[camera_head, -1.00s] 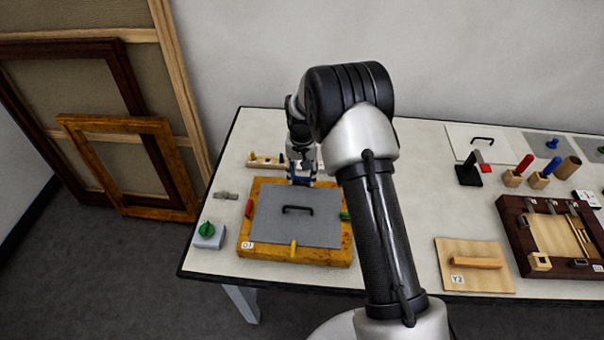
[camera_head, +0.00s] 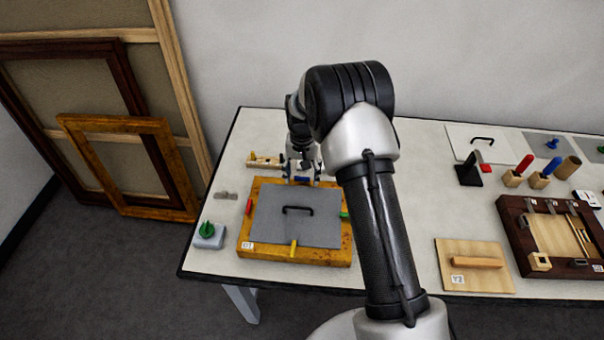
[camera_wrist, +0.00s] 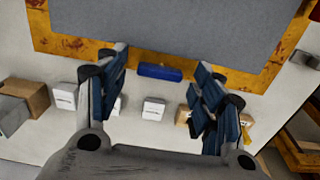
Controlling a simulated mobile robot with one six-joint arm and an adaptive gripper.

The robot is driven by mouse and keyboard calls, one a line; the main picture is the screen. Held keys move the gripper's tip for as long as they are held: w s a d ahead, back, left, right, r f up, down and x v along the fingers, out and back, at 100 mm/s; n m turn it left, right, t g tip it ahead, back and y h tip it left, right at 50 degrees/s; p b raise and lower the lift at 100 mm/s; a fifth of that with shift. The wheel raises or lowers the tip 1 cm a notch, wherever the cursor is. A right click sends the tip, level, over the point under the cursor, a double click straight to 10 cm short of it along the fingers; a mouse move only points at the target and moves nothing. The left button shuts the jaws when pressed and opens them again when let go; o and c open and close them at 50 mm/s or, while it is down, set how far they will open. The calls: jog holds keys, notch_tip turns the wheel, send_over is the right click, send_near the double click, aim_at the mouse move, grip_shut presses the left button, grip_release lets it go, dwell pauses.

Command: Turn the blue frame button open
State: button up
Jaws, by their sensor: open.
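The blue frame button (camera_head: 300,180) is on the far rim of the gilt frame (camera_head: 246,232). In the wrist view the blue button (camera_wrist: 160,72) lies lengthwise along the gilt rim, beside the grey panel's edge. My gripper (camera_head: 300,172) is over that far rim. Its jaws are spread wide, with one finger on each side of the button, apart from it and with nothing between them. The grey panel (camera_head: 270,222) with a black handle (camera_head: 297,209) lies in the frame. A red button (camera_head: 249,207), a yellow button (camera_head: 293,248) and a green button (camera_head: 344,214) are on the other sides.
A grey block with a green knob (camera_head: 207,230) stands left of the frame, near the table edge. A small metal piece (camera_head: 226,195) lies beside the frame. A wooden strip (camera_head: 263,160) is behind it. A board with a handle (camera_head: 476,262) lies to the right.

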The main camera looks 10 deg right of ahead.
aim_at(302, 178)
notch_tip(302, 178, up, 12)
dwell(0.4)
dwell(0.3)
jog(key=s+r+n+t+b, duration=0.2)
jog(key=s+r, duration=1.5)
jog(key=s+f+n+t, duration=0.1)
jog(key=s+f+t, duration=0.1)
jog(key=s, duration=1.7)
jog(key=shift+d+n+t+b, duration=0.25)
jog(key=shift+n+t+b, duration=0.05)
jog(key=shift+n, duration=0.1)
